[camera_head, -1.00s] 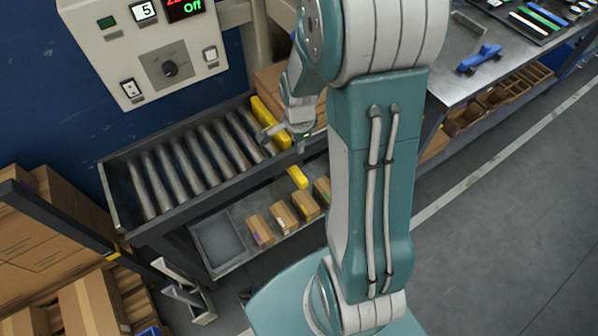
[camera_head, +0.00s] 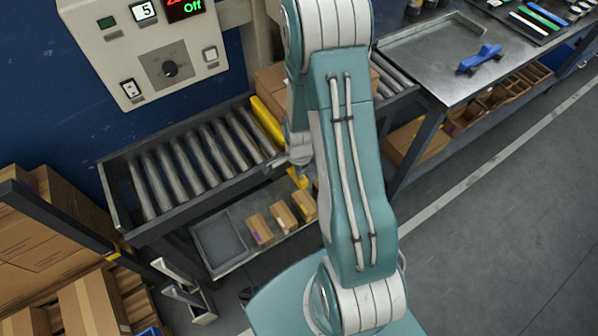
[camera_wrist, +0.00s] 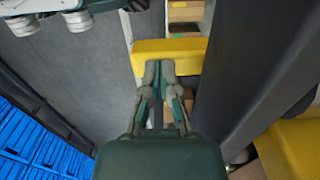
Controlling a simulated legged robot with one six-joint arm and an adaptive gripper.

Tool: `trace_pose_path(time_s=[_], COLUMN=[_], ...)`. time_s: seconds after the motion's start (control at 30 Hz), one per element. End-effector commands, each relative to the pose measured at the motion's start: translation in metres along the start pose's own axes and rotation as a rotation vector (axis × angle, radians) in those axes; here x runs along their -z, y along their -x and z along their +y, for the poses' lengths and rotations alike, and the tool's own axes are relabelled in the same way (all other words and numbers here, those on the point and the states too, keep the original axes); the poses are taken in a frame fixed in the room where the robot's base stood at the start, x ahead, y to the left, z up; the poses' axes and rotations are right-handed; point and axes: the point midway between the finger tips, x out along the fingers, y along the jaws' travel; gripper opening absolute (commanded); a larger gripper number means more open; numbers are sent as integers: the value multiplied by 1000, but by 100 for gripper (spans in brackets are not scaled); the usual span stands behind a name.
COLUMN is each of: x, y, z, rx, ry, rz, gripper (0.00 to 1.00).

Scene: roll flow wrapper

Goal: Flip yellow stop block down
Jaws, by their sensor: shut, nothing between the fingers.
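The yellow stop block (camera_head: 266,122) stands as a raised bar across the end of the rollers, in front of a cardboard box. A smaller yellow piece (camera_head: 297,177) sticks out below it at the conveyor's front side. In the wrist view this yellow piece (camera_wrist: 185,48) lies just beyond my fingertips, and a larger yellow part (camera_wrist: 295,145) shows at the right edge. My gripper (camera_wrist: 159,70) is shut and empty, its tips overlapping the lower edge of the small yellow piece in view. I cannot tell whether they touch. My arm partly hides this area in the head view.
The roller conveyor (camera_head: 190,163) runs left of the block. A cardboard box (camera_head: 272,84) sits behind it. A lower shelf holds a grey tray (camera_head: 222,243) and several small boxes (camera_head: 282,215). A control panel (camera_head: 150,50) stands behind, and a metal table (camera_head: 440,60) at right.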

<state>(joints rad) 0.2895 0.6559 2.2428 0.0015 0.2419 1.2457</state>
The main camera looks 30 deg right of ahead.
Motion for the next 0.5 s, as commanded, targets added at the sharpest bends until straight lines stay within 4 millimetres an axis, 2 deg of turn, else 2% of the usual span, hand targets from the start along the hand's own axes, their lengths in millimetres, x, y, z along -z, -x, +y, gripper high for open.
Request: trace_pose_path(time_s=[0.27, 0.5], x=[0, 0], y=[-1, -26], z=[0, 0], rx=[0, -5], ry=[0, 0], rz=[0, -1], gripper=[0, 0])
